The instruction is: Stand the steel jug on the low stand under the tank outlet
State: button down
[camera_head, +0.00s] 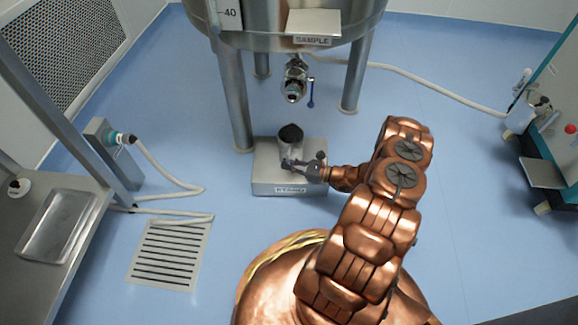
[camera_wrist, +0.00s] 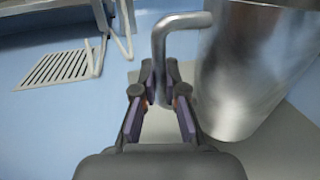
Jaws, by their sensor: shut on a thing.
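The steel jug (camera_head: 290,137) is upright over the low stand (camera_head: 266,182), a grey block with a label on its front. In the wrist view the jug's shiny body (camera_wrist: 255,65) fills the right side, and its bent handle (camera_wrist: 168,45) runs down between the fingers. My gripper (camera_head: 303,169) is shut on the handle, at the jug's near side; it also shows in the wrist view (camera_wrist: 164,100). I cannot tell whether the jug's base touches the stand. The tank outlet (camera_head: 294,86), a valve with a blue lever, hangs behind and above the jug.
The tank (camera_head: 265,30) stands on steel legs (camera_head: 236,100) close behind the stand. A floor drain grate (camera_head: 170,255) and hoses (camera_head: 165,178) lie to the left, beside a steel bench (camera_head: 90,210). A cabinet (camera_head: 550,130) is at right. The floor right of the stand is clear.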

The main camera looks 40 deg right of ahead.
jog(key=c, duration=1.2)
grip_release()
jog(key=shift+f, duration=0.1)
jog(key=shift+s+d+r, duration=0.1)
jog(key=shift+r, duration=0.1)
jog(key=p+v, duration=0.4)
jog(key=v, duration=0.6)
jog(key=shift+s+d, duration=0.1)
jog(key=shift+d, duration=0.05)
jog(key=shift+s+d+f, duration=0.1)
jog(key=shift+s+d, duration=0.3)
jog(key=shift+s, duration=0.2)
